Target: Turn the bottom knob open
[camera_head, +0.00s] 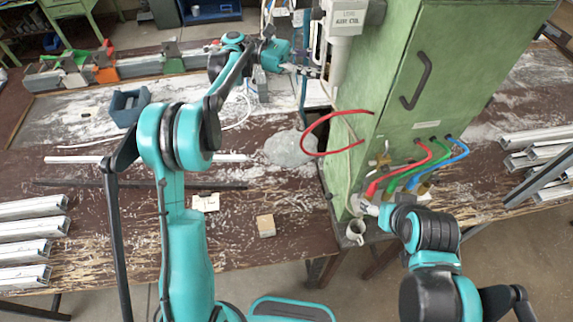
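A green cabinet (440,75) stands at the right of the bench, with a black handle and red, green and blue hoses at its lower front. A small pale fitting (355,204) sits at the cabinet's bottom left corner; I cannot tell for sure whether it is the bottom knob. My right gripper (366,208) is at this corner, close to or touching the fitting. Its fingers are too small to read. My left gripper (306,71) is beside the white unit (342,50) on the cabinet's left side. Whether it touches anything there is unclear.
A red hose (316,130) loops out from the cabinet's left side. A grey mug-like piece (356,232) is just below my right gripper. A wooden block (266,225), a blue bin (128,106) and metal profiles (25,250) lie on the bench. The front middle is mostly clear.

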